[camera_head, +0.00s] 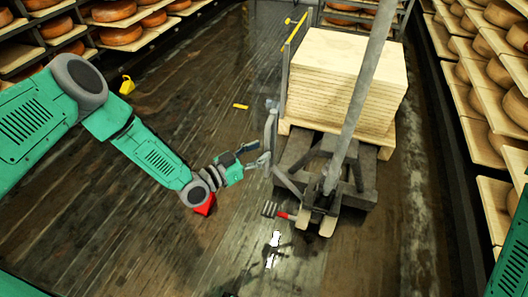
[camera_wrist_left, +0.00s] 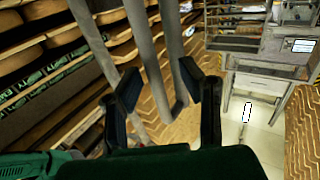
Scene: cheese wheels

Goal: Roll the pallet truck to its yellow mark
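The pallet truck (camera_head: 325,168) stands right of centre in the head view, dark grey with a pale stack of boards (camera_head: 345,75) on it. A long grey bar (camera_head: 362,90) crosses in front of the stack. My left gripper (camera_head: 262,158) is at the truck's near left side, close to a grey upright loop (camera_head: 271,130). In the left wrist view its two dark fingers (camera_wrist_left: 165,100) are spread, with grey bars (camera_wrist_left: 147,60) showing between and beyond them; contact cannot be told. A small yellow mark (camera_head: 241,106) lies on the floor left of the truck. My right gripper is not in view.
Shelves of cheese wheels line the left (camera_head: 120,35) and right (camera_head: 490,70). A yellow object (camera_head: 127,85) stands on the floor by the left shelf. A red-handled fork-like tool (camera_head: 275,211) lies by the truck's near end. The wooden floor (camera_head: 190,90) around the mark is open.

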